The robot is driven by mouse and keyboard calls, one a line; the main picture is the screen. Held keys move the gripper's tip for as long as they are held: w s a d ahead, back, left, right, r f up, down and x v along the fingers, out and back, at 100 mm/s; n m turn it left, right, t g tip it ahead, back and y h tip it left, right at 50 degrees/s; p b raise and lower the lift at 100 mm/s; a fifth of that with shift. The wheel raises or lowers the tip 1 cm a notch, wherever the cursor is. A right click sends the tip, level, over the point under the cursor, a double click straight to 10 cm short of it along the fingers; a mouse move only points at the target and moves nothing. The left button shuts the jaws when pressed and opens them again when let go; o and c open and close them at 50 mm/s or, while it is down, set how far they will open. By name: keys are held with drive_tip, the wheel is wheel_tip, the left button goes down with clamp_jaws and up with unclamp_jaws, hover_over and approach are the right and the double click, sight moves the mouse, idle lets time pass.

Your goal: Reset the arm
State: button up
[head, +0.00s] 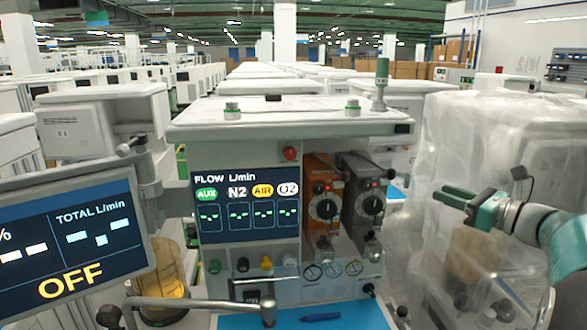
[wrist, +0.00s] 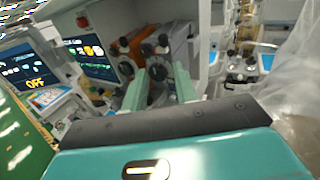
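My gripper (head: 443,194) is at the right in the head view, held in the air and pointing left, in front of the plastic-wrapped machine. In the wrist view its two pale green fingers (wrist: 160,80) stand apart with nothing between them, so it is open and empty. Behind the gap is the anaesthesia cart's panel, with an orange vaporizer (head: 323,200) and a grey vaporizer (head: 365,205). The fingers appear clear of the cart.
The anaesthesia cart (head: 290,120) stands in the middle, with an OFF screen (head: 75,240) on its left. A wrapped machine (head: 455,130) is close to my arm on the right. A blue pen-like item (head: 320,317) lies on the blue work surface (head: 365,318). More carts fill the background.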

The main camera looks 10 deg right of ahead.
drive_tip(key=s+a+f+n+g, duration=0.2)
drive_tip(key=s+a+n+g, duration=0.15)
drive_tip(key=a, duration=0.35)
drive_tip(key=s+a+f+n+g, duration=0.2)
drive_tip(key=a+f+n, duration=0.1)
drive_tip(key=a+n, duration=0.3)
drive_tip(key=s+a+f+n+g, duration=0.2)
drive_tip(key=a+n+g, duration=0.1)
drive_tip(key=a, duration=0.6)
drive_tip(key=s+a+f+n+h, duration=0.2)
drive_tip(key=s+f+n+h, duration=0.2)
drive_tip(key=s+n, duration=0.3)
drive_tip(key=s+a+f+n+g+h, duration=0.1)
drive_tip(key=s+a+f+n+h, duration=0.2)
drive_tip(key=s+n, duration=0.5)
drive_tip(key=shift+a+f+n+h, duration=0.2)
drive_tip(key=shift+f+n+h, duration=0.7)
drive_tip(key=shift+n, duration=0.35)
drive_tip(key=shift+s+g, duration=0.1)
drive_tip(key=shift+g, duration=0.15)
